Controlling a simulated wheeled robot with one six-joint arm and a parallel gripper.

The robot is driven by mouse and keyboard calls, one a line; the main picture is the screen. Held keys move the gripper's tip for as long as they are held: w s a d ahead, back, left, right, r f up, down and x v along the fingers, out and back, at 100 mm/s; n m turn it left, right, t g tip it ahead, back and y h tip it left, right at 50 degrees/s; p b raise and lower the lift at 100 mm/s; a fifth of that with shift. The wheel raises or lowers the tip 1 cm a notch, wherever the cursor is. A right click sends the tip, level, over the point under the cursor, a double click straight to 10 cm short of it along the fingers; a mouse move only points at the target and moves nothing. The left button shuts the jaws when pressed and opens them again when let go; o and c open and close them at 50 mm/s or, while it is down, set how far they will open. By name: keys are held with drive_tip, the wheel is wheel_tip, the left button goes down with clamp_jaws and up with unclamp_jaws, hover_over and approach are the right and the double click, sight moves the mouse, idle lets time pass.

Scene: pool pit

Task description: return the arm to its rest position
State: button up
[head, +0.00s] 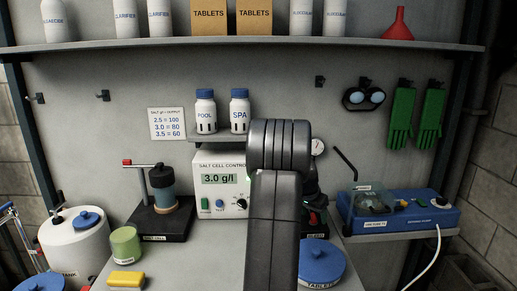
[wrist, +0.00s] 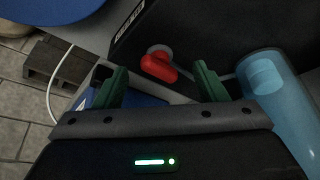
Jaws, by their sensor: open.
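My arm rises in the middle of the head view (head: 274,200), bent at the top, and covers part of the salt cell control box (head: 208,180) behind it. A red knob (wrist: 158,67) on a dark panel (wrist: 200,30) shows beyond the gap between the fingers. I cannot tell how far it is from the fingertips.
A blue translucent cylinder (wrist: 275,90) stands close to the right finger. A blue round lid (head: 320,262) is right of my arm, and a blue pump unit (head: 405,212) farther right. A jar (head: 125,243) and yellow block (head: 127,279) stand left. A shelf (head: 150,46) with bottles runs overhead.

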drive_tip(key=shift+s+d+r+n+t+y+p, duration=0.15)
drive_tip(key=shift+n+y+p, duration=0.3)
drive_tip(key=shift+n+p, duration=0.7)
drive_tip(key=shift+w+d+f+n+t+y+p, duration=0.1)
drive_tip(key=shift+n+t+y+p, duration=0.25)
drive_tip(key=shift+n+p, duration=0.8)
drive_tip(key=shift+d+n+y+p, duration=0.1)
drive_tip(key=shift+n+y+p, duration=0.65)
drive_tip(key=shift+n, duration=1.15)
drive_tip(key=shift+s, duration=0.1)
